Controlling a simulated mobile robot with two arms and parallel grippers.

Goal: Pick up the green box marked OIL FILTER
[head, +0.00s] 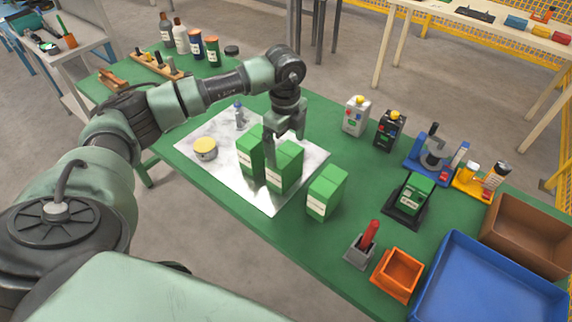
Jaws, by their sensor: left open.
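Three green boxes with white label bands stand in a row near the middle of the table: a left one (248,152), a middle one (285,170) and a right one (326,194). The lettering is too small to read, so I cannot tell which is marked OIL FILTER. The left and middle boxes are on a shiny metal sheet (215,185); the right one is beside its edge. My left gripper (284,142) is open and points down at the top of the middle box. One finger shows between the left and middle boxes. Contact is unclear. My right gripper is out of view.
A yellow-topped tin (204,149) is on the sheet. Behind the boxes stand a grey can (356,117) and a black can (389,130). Another green item (416,188) sits in a black holder. A blue tray (440,309) and orange bin (399,270) are at the right.

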